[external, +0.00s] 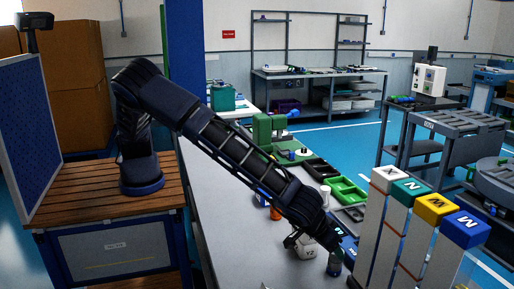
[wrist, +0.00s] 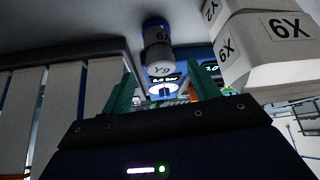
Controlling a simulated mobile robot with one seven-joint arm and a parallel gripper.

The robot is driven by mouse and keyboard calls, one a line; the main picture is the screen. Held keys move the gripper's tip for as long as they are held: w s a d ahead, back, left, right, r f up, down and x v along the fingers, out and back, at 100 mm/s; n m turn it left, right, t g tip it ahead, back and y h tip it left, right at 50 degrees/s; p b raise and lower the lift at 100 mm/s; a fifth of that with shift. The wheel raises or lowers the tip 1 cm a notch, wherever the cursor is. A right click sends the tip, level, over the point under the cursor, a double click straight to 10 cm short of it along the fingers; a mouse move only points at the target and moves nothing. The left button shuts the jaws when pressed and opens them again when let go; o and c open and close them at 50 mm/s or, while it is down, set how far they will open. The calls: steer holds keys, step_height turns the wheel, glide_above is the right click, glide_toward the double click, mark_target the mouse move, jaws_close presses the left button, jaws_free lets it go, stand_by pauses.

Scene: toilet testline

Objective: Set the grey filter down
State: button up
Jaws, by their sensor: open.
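In the external view a small dark cylinder, apparently the same filter (external: 334,266), is on the grey bench just below my gripper (external: 318,248). My gripper is open; its two fingers are apart in the wrist view (wrist: 163,88), with no object clearly held between them. I cannot tell whether a finger touches the filter.
A white labelled block (wrist: 262,48) is close beside the filter; it also shows in the external view (external: 304,247). A blue device with a lit display (wrist: 163,88) lies beyond the fingers. Green trays (external: 347,189) and a green machine (external: 270,132) stand farther back. Tall lettered posts (external: 398,225) stand at right.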

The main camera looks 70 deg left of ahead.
steer(key=v, duration=0.5)
steer(key=shift+s+r, duration=0.2)
steer(key=shift+r, duration=0.15)
